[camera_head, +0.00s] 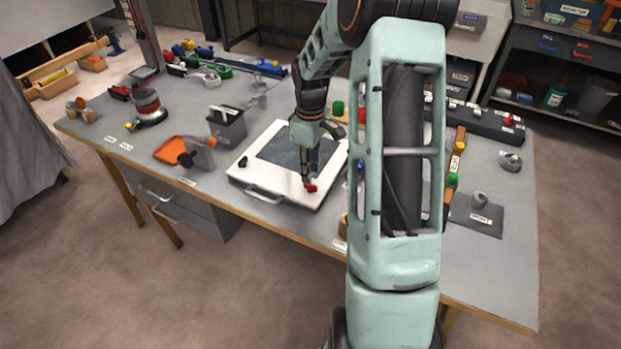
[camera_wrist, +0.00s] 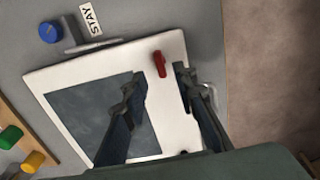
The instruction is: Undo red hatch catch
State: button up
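The white hatch (camera_head: 265,195) with a dark window lies on the bench; it also shows in the wrist view (camera_wrist: 95,68). The red catch (camera_head: 310,187) sits on its frame, at the near right corner in the head view. In the wrist view the red catch (camera_wrist: 159,64) is a short bar near the top edge. My gripper (camera_wrist: 159,72) is open, one finger on each side of the red catch, with gaps showing on both sides. In the head view my gripper (camera_head: 306,177) points down at the catch. I cannot tell its exact height above the hatch.
A black catch (camera_head: 243,161) sits on the hatch's left side. A grey box (camera_head: 226,125) and an orange tray (camera_head: 172,150) stand to the left. A blue knob (camera_wrist: 50,32) and a STAY label (camera_wrist: 90,19) lie beside the hatch. Coloured knobs line a wooden strip (camera_wrist: 40,140).

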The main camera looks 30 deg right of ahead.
aim_at(311, 185)
notch_tip(311, 185, up, 7)
jog(key=shift+r, duration=0.2)
jog(key=shift+w, duration=0.15)
dwell(0.4)
